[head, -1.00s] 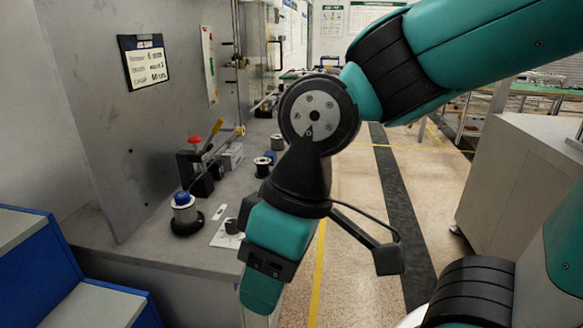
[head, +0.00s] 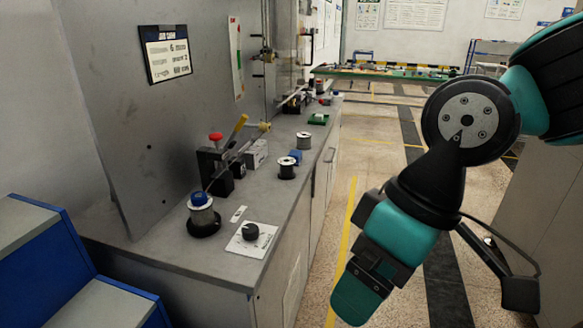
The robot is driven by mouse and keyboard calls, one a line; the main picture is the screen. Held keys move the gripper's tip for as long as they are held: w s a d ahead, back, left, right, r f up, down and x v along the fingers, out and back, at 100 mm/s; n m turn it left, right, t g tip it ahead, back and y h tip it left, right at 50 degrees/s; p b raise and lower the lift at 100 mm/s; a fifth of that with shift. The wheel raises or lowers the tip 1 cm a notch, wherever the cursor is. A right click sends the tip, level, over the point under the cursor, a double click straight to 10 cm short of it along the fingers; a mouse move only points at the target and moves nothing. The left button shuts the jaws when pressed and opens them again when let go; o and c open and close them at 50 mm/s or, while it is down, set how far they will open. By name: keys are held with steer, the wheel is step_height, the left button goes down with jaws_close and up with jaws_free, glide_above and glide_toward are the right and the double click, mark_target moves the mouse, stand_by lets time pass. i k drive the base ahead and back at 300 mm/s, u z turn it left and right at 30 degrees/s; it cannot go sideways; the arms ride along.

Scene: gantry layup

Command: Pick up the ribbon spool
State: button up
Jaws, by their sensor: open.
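Three spool-like things stand on the grey bench; I cannot tell for sure which is the ribbon spool. A smaller spool with black flanges and a pale winding (head: 287,169) stands further back, beside a small blue block (head: 296,156). Another pale spool (head: 304,141) stands behind it. My gripper (head: 356,302) is open and empty, pointing down over the floor right of the bench, apart from all spools. Its gap is hidden side-on.
A white plate with a black knob (head: 247,238) lies near the front edge of the bench (head: 270,215). A device with a red knob and yellow lever (head: 222,160) stands behind the front spool. Blue-sided steps (head: 70,265) are at left.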

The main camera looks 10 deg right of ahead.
mark_target(287, 172)
steer(key=z, duration=0.5)
steer(key=k, duration=1.15)
steer(key=u, duration=0.6)
steer(key=i, duration=1.5)
steer(key=z, duration=0.35)
